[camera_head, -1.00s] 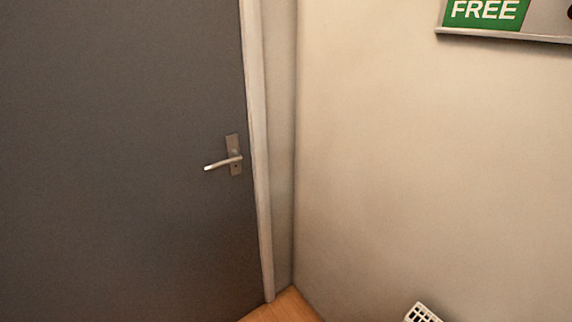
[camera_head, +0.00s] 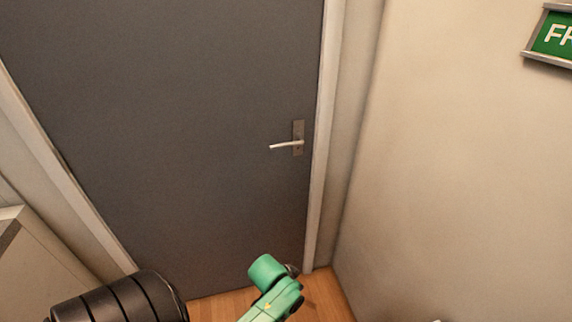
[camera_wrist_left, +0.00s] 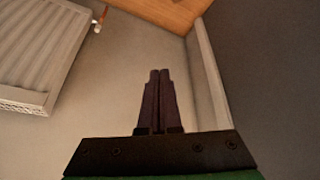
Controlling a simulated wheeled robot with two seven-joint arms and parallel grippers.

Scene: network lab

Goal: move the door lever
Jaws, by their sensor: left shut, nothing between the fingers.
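The dark grey door (camera_head: 190,110) stands shut in its light frame. Its silver lever (camera_head: 286,145) sticks out to the left from an upright plate (camera_head: 298,127) near the door's right edge and lies about level. My left gripper (camera_wrist_left: 159,75) shows in the left wrist view with its dark fingers together and nothing between them; the lever is not in that view. Green and black parts of my arm show low in the head view, below the lever and apart from it. I cannot make out the fingertips there. My right gripper is not in view.
A beige wall (camera_head: 460,180) stands right of the door, with a green sign (camera_head: 553,38) high on it. Wooden floor (camera_head: 225,305) shows at the door's foot. A white radiator (camera_wrist_left: 35,45) is at the upper left of the left wrist view. The space before the lever looks clear.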

